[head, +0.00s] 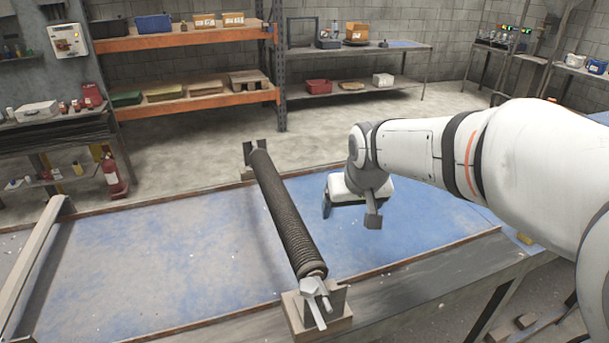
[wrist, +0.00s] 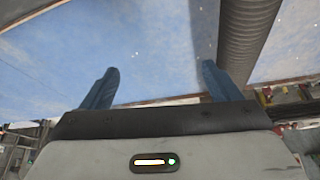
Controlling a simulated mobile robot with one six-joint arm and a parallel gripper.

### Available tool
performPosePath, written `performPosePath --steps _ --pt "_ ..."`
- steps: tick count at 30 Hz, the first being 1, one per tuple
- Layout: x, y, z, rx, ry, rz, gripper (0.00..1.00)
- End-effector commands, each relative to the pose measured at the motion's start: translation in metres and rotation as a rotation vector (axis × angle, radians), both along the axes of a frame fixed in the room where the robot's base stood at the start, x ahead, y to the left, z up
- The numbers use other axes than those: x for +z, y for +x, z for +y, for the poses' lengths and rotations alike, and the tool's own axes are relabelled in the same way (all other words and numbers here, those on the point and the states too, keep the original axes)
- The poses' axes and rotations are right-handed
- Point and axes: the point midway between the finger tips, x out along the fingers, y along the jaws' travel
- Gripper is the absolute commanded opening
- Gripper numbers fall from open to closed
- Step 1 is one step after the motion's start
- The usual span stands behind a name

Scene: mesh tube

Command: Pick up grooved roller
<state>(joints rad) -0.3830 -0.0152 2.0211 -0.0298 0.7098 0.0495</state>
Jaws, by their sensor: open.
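The grooved roller (head: 286,216) is a long dark ridged cylinder. It lies across two end supports above the blue table top, running from the back to the front edge in the head view. It also shows at the upper right in the wrist view (wrist: 248,38). My gripper (head: 350,212) is to the right of the roller in the head view, apart from it. In the wrist view its two blue fingers (wrist: 158,86) are spread wide with nothing between them. The right finger is near the roller's side. Part of the gripper is hidden behind my wrist in the head view.
The front support block (head: 318,316) and a back support (head: 249,172) hold the roller's ends. A pale beam (head: 30,262) lies at the table's left. The blue table top (head: 160,265) is clear left of the roller. Shelves (head: 190,105) stand behind.

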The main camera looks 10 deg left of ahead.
Motion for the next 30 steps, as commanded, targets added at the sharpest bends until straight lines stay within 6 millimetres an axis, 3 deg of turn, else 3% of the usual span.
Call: performPosePath --steps 1,3,6,9,14,30 --pt "-0.003 0.015 0.033 0.048 0.005 -0.012 0.83" --pt "-0.005 0.030 0.070 0.094 0.017 -0.034 0.83" --pt "-0.009 0.043 0.112 0.145 0.031 -0.057 0.83" --pt "-0.012 0.049 0.141 0.179 0.041 -0.073 0.83" --pt "-0.020 0.055 0.159 0.198 0.047 -0.082 0.83" --pt "-0.072 0.086 0.181 0.197 0.046 -0.081 0.83"
